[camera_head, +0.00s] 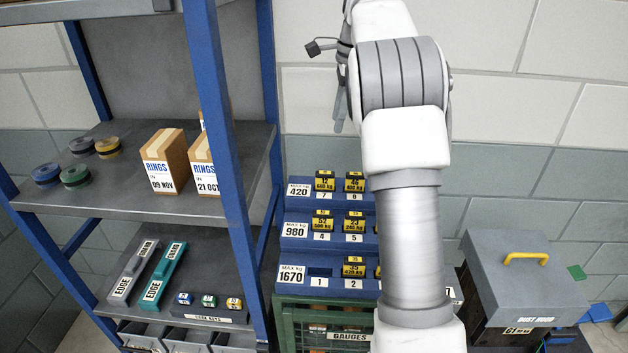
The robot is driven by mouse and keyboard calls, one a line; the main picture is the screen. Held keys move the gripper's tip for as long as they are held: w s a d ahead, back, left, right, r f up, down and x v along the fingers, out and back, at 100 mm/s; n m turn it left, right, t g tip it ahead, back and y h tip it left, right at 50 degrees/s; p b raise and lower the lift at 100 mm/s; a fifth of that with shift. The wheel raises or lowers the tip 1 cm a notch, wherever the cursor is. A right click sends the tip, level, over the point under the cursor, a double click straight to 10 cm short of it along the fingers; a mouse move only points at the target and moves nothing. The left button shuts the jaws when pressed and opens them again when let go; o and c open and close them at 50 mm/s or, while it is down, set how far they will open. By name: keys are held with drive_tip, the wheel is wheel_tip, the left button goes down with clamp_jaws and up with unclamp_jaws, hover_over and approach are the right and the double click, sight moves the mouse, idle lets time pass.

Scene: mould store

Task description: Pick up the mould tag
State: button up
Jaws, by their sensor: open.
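I cannot tell for certain which thing is the mould tag. Slot 1 is empty. My arm covers the rack's right part. My gripper (327,85) shows only in part at the top, left of my arm's large joint. Its fingers are spread and nothing shows between them. It is well above the rack and apart from the tags.
A green gauges cage (288,325) stands under the rack. At right is a grey-lidded box (510,285) with a yellow handle. A block wall stands behind.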

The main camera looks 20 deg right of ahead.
drive_tip(key=w+f+m, duration=0.1)
drive_tip(key=w+f, duration=0.1)
hover_over(326, 172)
drive_tip(key=s, duration=0.1)
wheel_tip(326, 172, down, 11)
drive_tip(key=shift+s+d+r+b, duration=0.1)
drive_tip(key=shift+b, duration=0.3)
drive_tip(key=shift+w+a+f+p, duration=0.1)
drive_tip(key=shift+w+f+p, duration=0.1)
drive_tip(key=shift+f, duration=0.85)
drive_tip(key=shift+w+a+f+p, duration=0.1)
drive_tip(key=shift+w+f, duration=0.05)
drive_tip(key=shift+f, duration=0.85)
drive_tip(key=shift+w+a+f+p, duration=0.1)
drive_tip(key=shift+w+f, duration=0.1)
drive_tip(key=shift+f, duration=0.85)
clamp_jaws()
